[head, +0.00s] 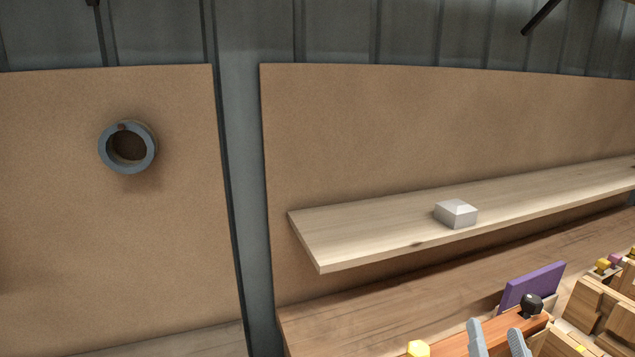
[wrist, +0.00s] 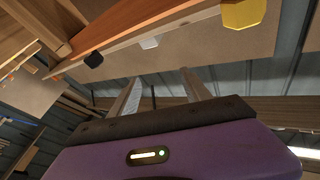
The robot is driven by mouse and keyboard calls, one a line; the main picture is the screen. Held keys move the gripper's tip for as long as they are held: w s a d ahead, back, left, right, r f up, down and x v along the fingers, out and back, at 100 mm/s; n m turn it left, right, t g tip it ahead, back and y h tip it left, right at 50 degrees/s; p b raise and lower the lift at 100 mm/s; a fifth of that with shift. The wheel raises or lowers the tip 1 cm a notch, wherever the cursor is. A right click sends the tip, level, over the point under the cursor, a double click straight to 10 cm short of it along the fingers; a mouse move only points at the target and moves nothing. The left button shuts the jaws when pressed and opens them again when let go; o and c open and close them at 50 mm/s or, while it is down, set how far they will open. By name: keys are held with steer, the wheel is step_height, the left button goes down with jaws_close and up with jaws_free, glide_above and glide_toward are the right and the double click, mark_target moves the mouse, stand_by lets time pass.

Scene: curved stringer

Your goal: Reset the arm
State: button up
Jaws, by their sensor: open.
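My gripper (head: 497,338) shows at the bottom edge of the head view as two grey fingers, spread apart, in front of an orange-brown wooden piece. In the wrist view my gripper (wrist: 163,88) is open, with nothing between its fingers. The orange-brown wooden piece (wrist: 140,30) crosses the top of the wrist view, apart from the fingertips in the picture. It has a black knob (wrist: 93,60) and a yellow knob (wrist: 243,13). Most of my arm is out of the head view.
A wooden shelf (head: 350,232) on the brown wall panel holds a pale grey block (head: 456,213). A grey ring (head: 127,148) hangs on the left panel. A purple panel (head: 533,286) and wooden pieces (head: 605,305) crowd the lower right. The bench surface (head: 330,310) at left is bare.

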steer(key=s+a+f+n+g+y, duration=0.1)
steer(key=s+f, duration=0.3)
steer(key=s, duration=0.7)
steer(key=s+a+f+n+g+y, duration=0.1)
steer(key=s+a+f+n+g, duration=0.1)
steer(key=s, duration=1)
steer(key=s+a+f+n+g+y, duration=0.1)
steer(key=s+a+f+n+g, duration=0.1)
steer(key=s+f, duration=0.5)
steer(key=s+a+g, duration=0.1)
steer(key=s+a, duration=0.1)
steer(key=s, duration=0.3)
steer(key=shift+a+y, duration=0.15)
steer(key=shift+y, duration=0.15)
steer(key=shift+f, duration=0.1)
steer(key=shift+c, duration=0.3)
